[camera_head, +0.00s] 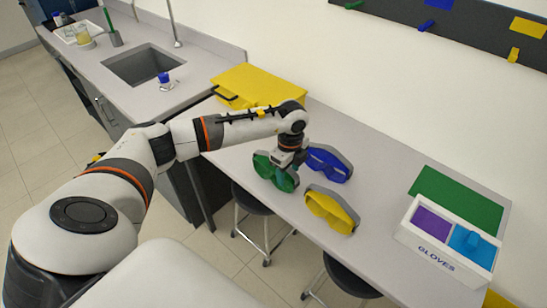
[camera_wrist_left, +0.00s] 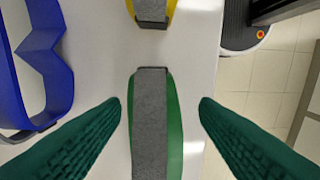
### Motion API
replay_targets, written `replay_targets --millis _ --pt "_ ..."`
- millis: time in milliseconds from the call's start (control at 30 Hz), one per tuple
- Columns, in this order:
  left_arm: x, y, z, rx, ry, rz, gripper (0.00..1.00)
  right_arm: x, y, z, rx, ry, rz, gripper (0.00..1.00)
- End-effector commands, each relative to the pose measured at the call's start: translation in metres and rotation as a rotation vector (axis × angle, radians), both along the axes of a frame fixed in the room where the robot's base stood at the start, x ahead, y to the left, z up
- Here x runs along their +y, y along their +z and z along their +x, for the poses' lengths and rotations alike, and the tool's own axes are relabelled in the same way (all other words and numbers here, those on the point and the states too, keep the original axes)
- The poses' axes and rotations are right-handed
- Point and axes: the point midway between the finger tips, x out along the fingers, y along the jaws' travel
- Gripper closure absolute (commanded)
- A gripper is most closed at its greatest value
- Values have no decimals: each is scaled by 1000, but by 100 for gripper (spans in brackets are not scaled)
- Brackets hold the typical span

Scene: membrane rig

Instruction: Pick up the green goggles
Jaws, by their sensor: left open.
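The green goggles (camera_head: 275,172) lie on the grey bench near its front edge in the head view. In the left wrist view their green frame and grey strap (camera_wrist_left: 152,125) stand between my two fingers. My left gripper (camera_head: 287,160) is right above the goggles and partly hides them. In the left wrist view the left gripper (camera_wrist_left: 160,108) is open, with a dark green finger on each side of the strap and a gap on both sides. My right gripper is not in view.
Blue goggles (camera_head: 329,163) lie just behind and right of the green pair. Yellow goggles (camera_head: 331,209) lie to the front right. A yellow case (camera_head: 262,84) stands behind my arm. A glove box (camera_head: 445,240) and green mat (camera_head: 458,198) are at the right. Stools (camera_head: 250,199) stand below.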

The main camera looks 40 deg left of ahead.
Motion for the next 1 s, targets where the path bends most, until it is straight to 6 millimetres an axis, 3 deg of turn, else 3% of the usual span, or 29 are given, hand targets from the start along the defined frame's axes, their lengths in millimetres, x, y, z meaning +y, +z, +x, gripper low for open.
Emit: replay_targets --millis 133,367,600,867,1000 --pt "0 -12 -1 1 0 0 45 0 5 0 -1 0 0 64" --pt "0 -13 0 -1 0 0 46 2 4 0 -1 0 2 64" --pt "0 -13 0 -1 0 0 85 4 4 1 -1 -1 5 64" --pt "0 -11 0 -2 0 0 86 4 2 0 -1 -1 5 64" --pt "0 4 1 -6 -1 0 86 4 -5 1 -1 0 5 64"
